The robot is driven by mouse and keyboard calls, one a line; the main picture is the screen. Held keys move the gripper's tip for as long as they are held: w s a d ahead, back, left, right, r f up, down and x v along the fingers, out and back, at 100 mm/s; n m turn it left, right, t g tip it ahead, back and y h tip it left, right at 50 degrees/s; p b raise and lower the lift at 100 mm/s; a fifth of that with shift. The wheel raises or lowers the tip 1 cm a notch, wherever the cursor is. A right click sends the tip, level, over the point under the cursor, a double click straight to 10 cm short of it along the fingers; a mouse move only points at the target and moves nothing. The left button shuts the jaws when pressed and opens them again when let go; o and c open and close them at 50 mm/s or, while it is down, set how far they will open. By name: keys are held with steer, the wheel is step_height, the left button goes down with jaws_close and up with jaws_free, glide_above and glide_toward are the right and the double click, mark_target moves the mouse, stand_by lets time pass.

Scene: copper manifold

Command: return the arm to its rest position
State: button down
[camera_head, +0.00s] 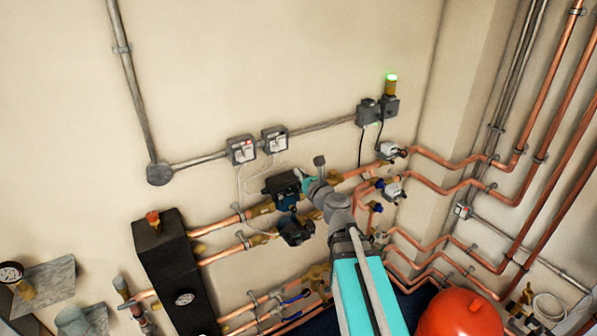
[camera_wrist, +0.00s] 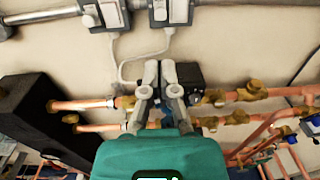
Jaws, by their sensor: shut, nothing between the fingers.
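My arm reaches up from the bottom of the head view, with a teal link and grey joints. My gripper (camera_head: 302,176) is in front of the pipework, close to the dark pump (camera_head: 282,183) in that view. In the wrist view my gripper (camera_wrist: 159,70) points away from the camera, its grey fingers brought together with nothing held. The fingers partly cover the dark pump (camera_wrist: 188,74) behind them. I cannot tell whether the fingertips touch it.
Copper pipes (camera_head: 443,161) run across the wall to the right. A black manifold block (camera_head: 165,250) stands left, and a red vessel (camera_head: 461,313) sits low right. Switch boxes (camera_head: 242,150) are above. The upper wall is clear.

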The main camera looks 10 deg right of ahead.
steer(key=s+a+f+n+g+y+b, duration=0.1)
steer(key=s+a+f+n+g+b, duration=0.35)
steer(key=f+n, duration=0.55)
steer(key=s+a+f+n+g+y+b, duration=0.25)
steer(key=a+f+n+g+b, duration=0.2)
steer(key=f+n, duration=0.5)
steer(key=s+d+f+n+g+h+b, duration=0.3)
steer(key=s+f+n+g+h, duration=0.1)
steer(key=s+f+n, duration=0.2)
steer(key=s+d+f+n+g+h+b, duration=0.3)
steer(key=s+f+n+g+h, duration=0.1)
steer(key=s+f+n, duration=0.3)
steer(key=shift+d+f, duration=0.25)
steer(key=shift+f, duration=0.55)
steer(key=shift+w+h, duration=0.1)
steer(key=shift+h, duration=0.15)
